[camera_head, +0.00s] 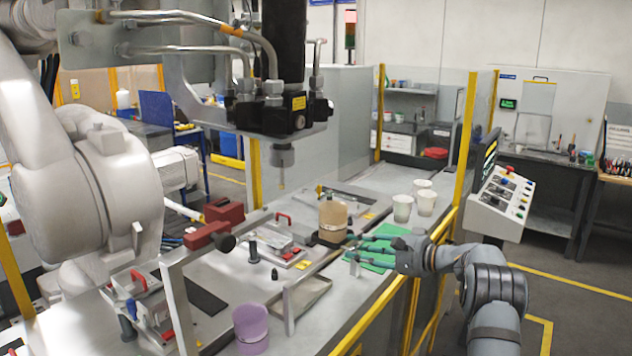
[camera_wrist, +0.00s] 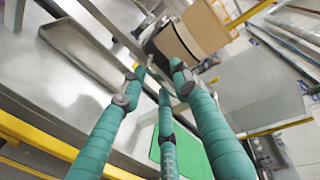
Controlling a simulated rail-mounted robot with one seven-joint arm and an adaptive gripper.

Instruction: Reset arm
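My arm reaches in from the lower right of the head view. My gripper (camera_head: 354,246) is over the workbench, above the edge of a green mat (camera_head: 388,233). In the wrist view my gripper (camera_wrist: 159,76) shows three green-wrapped fingers, spread with gaps between their tips. Nothing is held between them. A brown container with a dark base (camera_head: 333,217) stands just beyond the fingertips; it also shows at the top of the wrist view (camera_wrist: 200,28). The fingertips look close to it, but I cannot tell whether they touch it.
White cups (camera_head: 402,208) stand on the bench's right side. A purple cup (camera_head: 251,338) stands at the front, near a shallow metal tray (camera_head: 312,293). A large white industrial arm (camera_head: 90,190) and a hanging tool head (camera_head: 275,115) are at left. A control panel (camera_head: 503,195) stands at right.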

